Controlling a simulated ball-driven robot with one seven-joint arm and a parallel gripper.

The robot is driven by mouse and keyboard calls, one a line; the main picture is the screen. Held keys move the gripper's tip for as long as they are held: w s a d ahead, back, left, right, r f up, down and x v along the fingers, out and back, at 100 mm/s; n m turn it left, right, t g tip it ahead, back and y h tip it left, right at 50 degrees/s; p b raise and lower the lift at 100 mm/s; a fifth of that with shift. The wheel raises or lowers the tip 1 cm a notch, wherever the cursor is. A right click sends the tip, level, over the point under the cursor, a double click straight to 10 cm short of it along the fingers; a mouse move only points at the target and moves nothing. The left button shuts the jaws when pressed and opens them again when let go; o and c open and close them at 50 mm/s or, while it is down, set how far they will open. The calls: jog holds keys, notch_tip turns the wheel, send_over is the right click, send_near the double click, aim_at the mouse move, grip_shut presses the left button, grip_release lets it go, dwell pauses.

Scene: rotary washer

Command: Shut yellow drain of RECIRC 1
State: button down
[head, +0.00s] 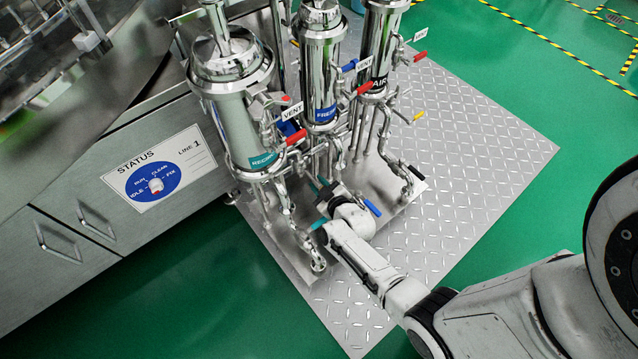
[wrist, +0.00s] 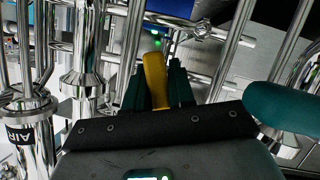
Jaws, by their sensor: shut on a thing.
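A yellow lever handle (wrist: 155,80) stands between the two dark green fingers of my gripper (wrist: 157,88) in the wrist view. The fingers are shut on it. In the head view my gripper (head: 328,196) is low among the pipes, just right of the foot of the left steel vessel (head: 238,125). That vessel has a teal label (head: 264,160) that seems to read RECIRC. The held yellow handle is hidden in the head view. Which pipe its valve sits on cannot be told clearly.
A blue handle (head: 372,207) is right beside my wrist. A teal bar (wrist: 285,112) is close on the right in the wrist view. Chequered plate (head: 480,150) is open at right.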

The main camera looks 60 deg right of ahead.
jog(key=c, duration=1)
grip_release()
jog(key=shift+c, duration=0.2)
jog(key=p+v, duration=0.3)
jog(key=v, duration=0.7)
jog(key=shift+s+a, duration=0.2)
jog(key=shift+s, duration=0.15)
jog(key=shift+r, duration=0.15)
